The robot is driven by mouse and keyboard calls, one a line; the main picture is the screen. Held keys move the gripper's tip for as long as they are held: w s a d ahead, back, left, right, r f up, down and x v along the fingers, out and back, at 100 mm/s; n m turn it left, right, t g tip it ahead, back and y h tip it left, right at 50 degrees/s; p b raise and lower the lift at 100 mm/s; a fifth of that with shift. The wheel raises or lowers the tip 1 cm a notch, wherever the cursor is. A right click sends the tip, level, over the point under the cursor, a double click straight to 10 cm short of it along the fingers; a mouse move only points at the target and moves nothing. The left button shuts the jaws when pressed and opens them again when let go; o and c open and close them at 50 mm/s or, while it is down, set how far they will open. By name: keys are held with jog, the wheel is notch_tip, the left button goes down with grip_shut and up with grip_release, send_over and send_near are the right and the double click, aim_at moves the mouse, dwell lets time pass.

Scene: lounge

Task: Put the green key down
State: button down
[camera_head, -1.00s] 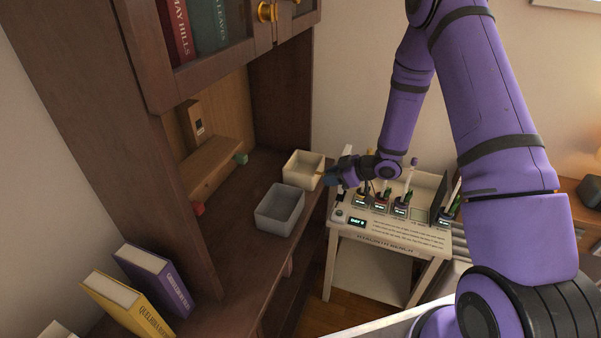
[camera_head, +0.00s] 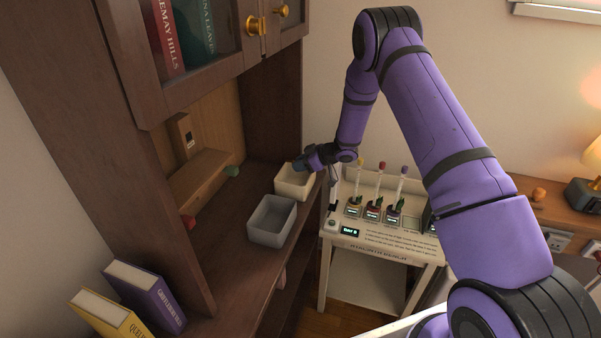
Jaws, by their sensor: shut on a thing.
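My gripper (camera_head: 303,163) is at the back right of the desk, over the cream box (camera_head: 294,190) and close to its rim. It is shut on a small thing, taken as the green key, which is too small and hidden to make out. The cream box is open-topped; the gripper covers part of its far side. A grey open box (camera_head: 271,222) stands just in front of it on the dark wooden desk (camera_head: 238,262). A small green piece (camera_head: 232,171) sits by the wooden ledge, left of the gripper; its shape is unclear.
A red piece (camera_head: 188,221) is by the ledge. Upright books (camera_head: 148,290) stand at the front left. A cabinet (camera_head: 200,85) overhangs the desk. Bare desk lies left of the boxes.

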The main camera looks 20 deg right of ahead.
jog(key=shift+s+f, duration=0.1)
jog(key=shift+f, duration=1.65)
jog(key=shift+f, duration=0.6)
jog(key=c, duration=0.9)
grip_release()
jog(key=shift+s+f, duration=0.15)
